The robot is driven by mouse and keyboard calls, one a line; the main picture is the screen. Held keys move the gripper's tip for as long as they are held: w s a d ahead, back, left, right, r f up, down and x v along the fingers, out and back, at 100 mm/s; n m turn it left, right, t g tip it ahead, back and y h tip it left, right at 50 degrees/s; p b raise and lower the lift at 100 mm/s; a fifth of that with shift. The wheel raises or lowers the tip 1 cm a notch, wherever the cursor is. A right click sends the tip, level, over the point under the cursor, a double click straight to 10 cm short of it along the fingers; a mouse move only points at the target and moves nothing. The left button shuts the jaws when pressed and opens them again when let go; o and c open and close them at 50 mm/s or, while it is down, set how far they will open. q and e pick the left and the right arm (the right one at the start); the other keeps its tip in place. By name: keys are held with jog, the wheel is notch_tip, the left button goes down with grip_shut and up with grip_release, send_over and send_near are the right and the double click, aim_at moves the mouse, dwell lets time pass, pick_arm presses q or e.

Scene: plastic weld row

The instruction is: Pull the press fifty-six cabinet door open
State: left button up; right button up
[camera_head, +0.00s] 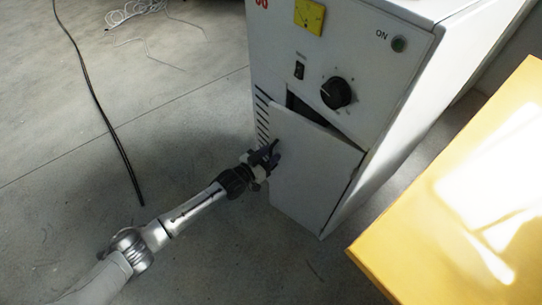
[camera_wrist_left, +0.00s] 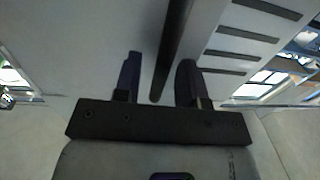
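The white press cabinet (camera_head: 385,90) stands upright at the centre right of the head view. Red digits at its top edge are cut off. Its lower door (camera_head: 310,175) is ajar: a dark wedge-shaped gap shows along its top, and its left edge stands out from the body. My left gripper (camera_head: 266,160) is at the door's left edge. In the left wrist view, a dark bar handle (camera_wrist_left: 172,45) runs between the two fingers of my left gripper (camera_wrist_left: 158,82). The fingers are apart, with gaps beside the handle. My right gripper is not in view.
A yellow table or panel (camera_head: 450,220) stands close at the right. A black cable (camera_head: 95,95) and a white coiled cable (camera_head: 135,10) lie on the grey floor at the left. A black knob (camera_head: 336,92) sits above the door. The floor before the door is clear.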

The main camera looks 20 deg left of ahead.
pick_arm(q)
jog(key=shift+w, duration=0.15)
jog(key=shift+c, duration=0.3)
grip_shut()
dwell(0.3)
